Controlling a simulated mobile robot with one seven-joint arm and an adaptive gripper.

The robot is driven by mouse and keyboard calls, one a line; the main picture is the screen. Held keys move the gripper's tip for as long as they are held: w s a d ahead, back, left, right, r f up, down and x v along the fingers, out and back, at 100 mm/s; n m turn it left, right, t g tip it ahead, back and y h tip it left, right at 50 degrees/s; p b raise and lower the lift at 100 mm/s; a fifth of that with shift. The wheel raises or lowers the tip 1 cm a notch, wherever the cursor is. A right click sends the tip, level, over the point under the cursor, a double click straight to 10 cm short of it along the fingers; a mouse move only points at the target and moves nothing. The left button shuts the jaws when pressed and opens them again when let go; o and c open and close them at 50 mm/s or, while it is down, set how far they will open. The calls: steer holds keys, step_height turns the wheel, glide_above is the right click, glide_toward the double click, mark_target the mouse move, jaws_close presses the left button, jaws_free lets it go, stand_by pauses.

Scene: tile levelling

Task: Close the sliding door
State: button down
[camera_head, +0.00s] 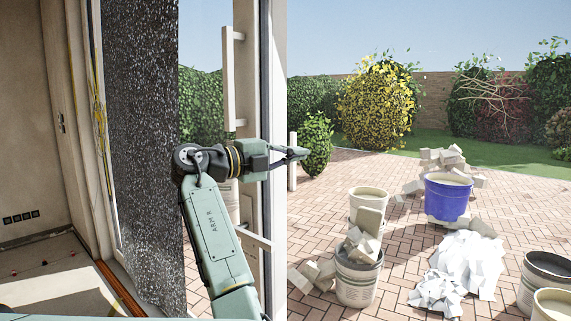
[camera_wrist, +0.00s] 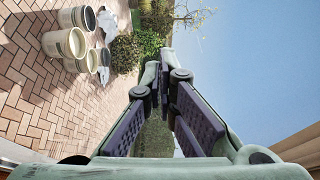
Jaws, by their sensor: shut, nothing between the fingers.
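The sliding door has a pale frame (camera_head: 276,100) around glass and stands left of the open view onto the patio.
A dark speckled panel (camera_head: 140,150) stands at the left beside the wall. Outside on the brick paving are a blue tub (camera_head: 447,200), buckets (camera_head: 357,280) and a white rubble heap (camera_head: 465,265).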

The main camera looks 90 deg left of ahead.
steer(key=b+v, duration=0.2)
steer(key=v, duration=0.8)
steer(key=shift+w+d, duration=0.1)
